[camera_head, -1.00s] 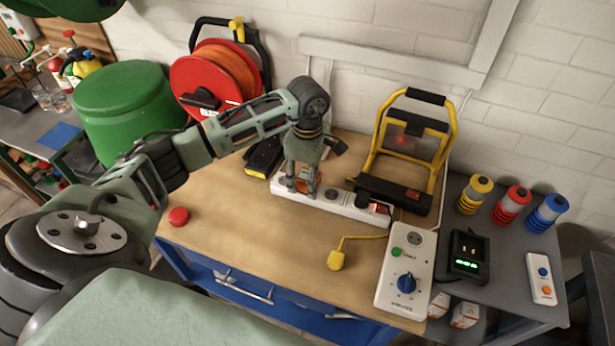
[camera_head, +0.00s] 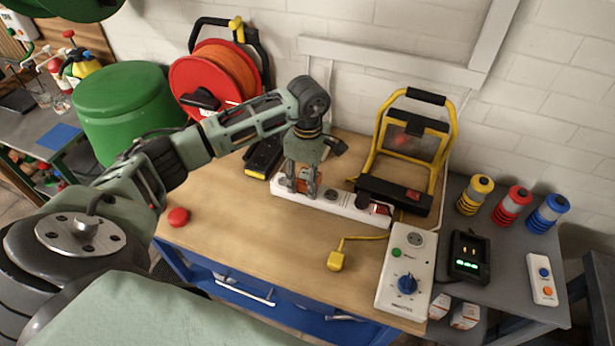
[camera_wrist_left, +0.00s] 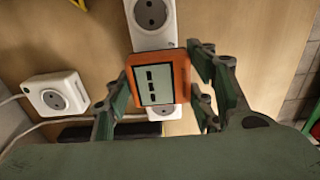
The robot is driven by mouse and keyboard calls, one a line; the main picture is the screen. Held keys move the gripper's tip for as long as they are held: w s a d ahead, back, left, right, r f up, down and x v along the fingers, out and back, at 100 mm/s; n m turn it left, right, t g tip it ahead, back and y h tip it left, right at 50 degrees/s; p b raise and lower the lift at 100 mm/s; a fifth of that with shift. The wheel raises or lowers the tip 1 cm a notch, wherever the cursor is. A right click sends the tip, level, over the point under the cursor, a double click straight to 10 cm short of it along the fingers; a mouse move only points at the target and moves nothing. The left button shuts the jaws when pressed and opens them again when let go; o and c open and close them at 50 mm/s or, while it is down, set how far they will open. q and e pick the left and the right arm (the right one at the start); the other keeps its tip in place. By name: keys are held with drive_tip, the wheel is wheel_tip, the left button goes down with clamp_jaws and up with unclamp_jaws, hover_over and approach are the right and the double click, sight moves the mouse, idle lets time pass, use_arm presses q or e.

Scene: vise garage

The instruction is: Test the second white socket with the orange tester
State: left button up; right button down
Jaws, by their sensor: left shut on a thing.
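The orange tester (camera_wrist_left: 181,72) with a pale screen showing dark bars is between the fingers of my left gripper (camera_wrist_left: 160,95) in the left wrist view. In the head view my left gripper (camera_head: 302,188) is shut on the tester (camera_head: 303,180), over the left part of the white socket strip (camera_head: 350,207). One socket (camera_head: 332,195) shows just right of the gripper. In the wrist view the strip (camera_wrist_left: 168,42) has one open socket above the tester and another partly hidden below it. Whether the tester's pins are inserted cannot be seen. My right gripper is not in view.
A yellow work light (camera_head: 447,150) stands behind the strip's right end. A yellow plug (camera_head: 336,261) and a white box with a blue knob (camera_head: 406,270) lie in front. A red cable reel (camera_head: 196,75) stands behind.

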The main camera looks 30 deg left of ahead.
sight(307, 177)
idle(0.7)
use_arm(q)
drive_tip(key=shift+f+b, duration=0.65)
drive_tip(key=shift+b, duration=0.1)
drive_tip(key=o, duration=1.8)
drive_tip(key=shift+r, duration=0.1)
wheel_tip(307, 177, up, 12)
